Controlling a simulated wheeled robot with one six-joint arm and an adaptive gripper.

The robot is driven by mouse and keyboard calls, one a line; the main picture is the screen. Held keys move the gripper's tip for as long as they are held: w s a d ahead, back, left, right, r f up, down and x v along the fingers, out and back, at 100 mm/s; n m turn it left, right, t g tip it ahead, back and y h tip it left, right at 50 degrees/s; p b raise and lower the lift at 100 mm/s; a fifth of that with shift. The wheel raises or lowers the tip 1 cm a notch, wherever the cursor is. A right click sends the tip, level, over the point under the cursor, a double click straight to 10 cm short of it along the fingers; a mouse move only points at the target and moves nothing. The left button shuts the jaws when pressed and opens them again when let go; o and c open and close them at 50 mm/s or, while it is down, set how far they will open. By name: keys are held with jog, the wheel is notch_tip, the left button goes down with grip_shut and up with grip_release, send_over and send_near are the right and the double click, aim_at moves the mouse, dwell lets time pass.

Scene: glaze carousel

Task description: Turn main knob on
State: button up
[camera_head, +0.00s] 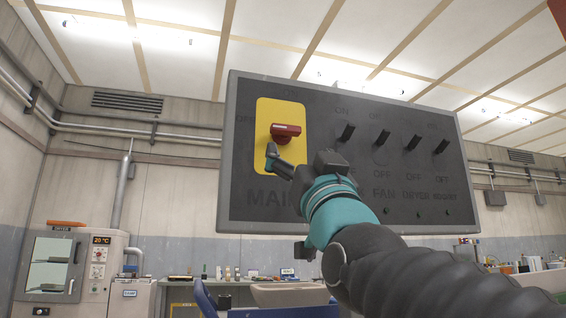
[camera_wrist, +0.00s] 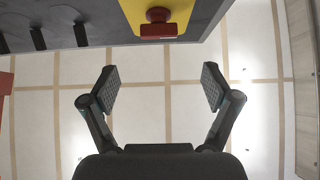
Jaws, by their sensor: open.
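The main knob (camera_head: 285,132) is a red handle on a yellow plate (camera_head: 267,162) at the left of a dark control panel (camera_head: 350,206). Its handle looks roughly level in the head view. In the wrist view the red knob (camera_wrist: 158,20) on its yellow plate is at the top middle. My gripper (camera_head: 275,160) is in front of the panel, just below the knob in the head view. In the wrist view my gripper (camera_wrist: 157,86) is open and empty, with its two fingers wide apart. The knob lies beyond the fingertips, and I see no contact.
To the right of the knob, the panel has several black toggle switches (camera_head: 346,132) with labels such as FAN and DRYER. A dryer cabinet (camera_head: 50,266) stands at the lower left. A cluttered bench is behind, below the panel.

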aim_at(287, 131)
jog(key=p+x, duration=0.4)
jog(key=x, duration=0.8)
jog(key=shift+w+r, duration=0.25)
jog(key=shift+w, duration=0.1)
jog(key=c, duration=1.2)
